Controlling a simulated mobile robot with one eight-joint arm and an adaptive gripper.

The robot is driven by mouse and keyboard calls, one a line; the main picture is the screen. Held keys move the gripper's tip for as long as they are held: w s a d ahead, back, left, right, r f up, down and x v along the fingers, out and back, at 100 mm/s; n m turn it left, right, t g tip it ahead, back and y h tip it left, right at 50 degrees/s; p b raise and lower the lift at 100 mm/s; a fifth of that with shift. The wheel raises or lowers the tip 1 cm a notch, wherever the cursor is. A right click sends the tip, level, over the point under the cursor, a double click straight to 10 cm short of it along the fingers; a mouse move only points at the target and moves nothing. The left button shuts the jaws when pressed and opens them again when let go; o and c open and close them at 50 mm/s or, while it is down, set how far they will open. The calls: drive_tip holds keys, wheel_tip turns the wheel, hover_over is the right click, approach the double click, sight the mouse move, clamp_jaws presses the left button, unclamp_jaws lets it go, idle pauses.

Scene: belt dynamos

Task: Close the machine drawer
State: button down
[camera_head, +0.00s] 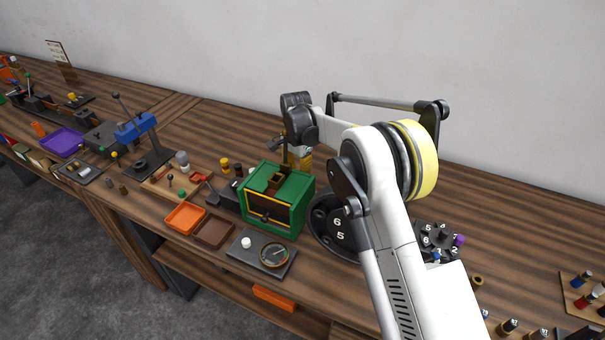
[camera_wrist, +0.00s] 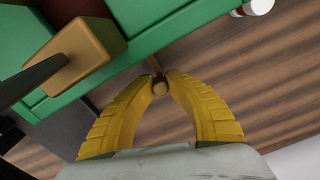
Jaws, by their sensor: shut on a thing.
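The green machine (camera_head: 300,207) stands on the bench. Its front has a dark panel with a yellow edge (camera_head: 262,208) and a small dark knob; I cannot tell how far any drawer stands out. My gripper (camera_head: 304,168) is behind the machine in the head view, its fingertips partly hidden. In the wrist view my yellow fingers (camera_wrist: 160,78) are closed around a small brass-coloured knob (camera_wrist: 160,88) beside the green body (camera_wrist: 140,43). A brass block (camera_wrist: 85,47) with a dark bar sits on the machine's top.
An orange tray (camera_head: 185,217) and a brown tray (camera_head: 213,233) lie left of the machine. A gauge plate (camera_head: 262,255) lies in front. Several small cylinders stand behind left.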

drive_tip(key=c, duration=1.6)
unclamp_jaws()
drive_tip(key=shift+s+a, duration=0.15)
drive_tip(key=shift+s, duration=0.1)
drive_tip(key=shift+o, duration=1.3)
drive_tip(key=shift+s, duration=0.1)
wheel_tip(320, 180, up, 12)
